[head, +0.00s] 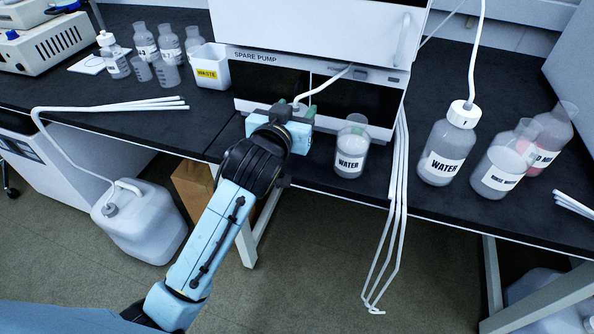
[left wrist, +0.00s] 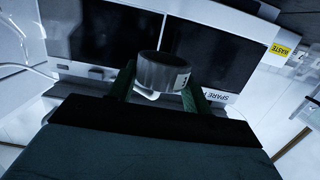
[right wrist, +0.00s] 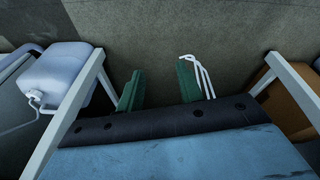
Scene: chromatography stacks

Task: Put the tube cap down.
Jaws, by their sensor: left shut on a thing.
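My left gripper (head: 295,110) is in front of the spare pump, above the black bench. In the left wrist view, the left gripper (left wrist: 160,90) is shut on a grey, round tube cap (left wrist: 163,72) with a small dark mark, held between green fingers. In the head view the cap is mostly hidden by the gripper. A white tube (head: 325,85) runs from the pump's front down to the gripper. My right gripper (right wrist: 159,88) is open and empty in the right wrist view, over the floor; it is not in the head view.
The spare pump (head: 300,60) stands behind the gripper. An open water vessel (head: 352,147) stands close right. A capped water bottle (head: 448,150) and rinse water vessel (head: 503,165) stand farther right. A waste container (head: 210,66) is left. White tubes (head: 395,200) hang over the bench edge.

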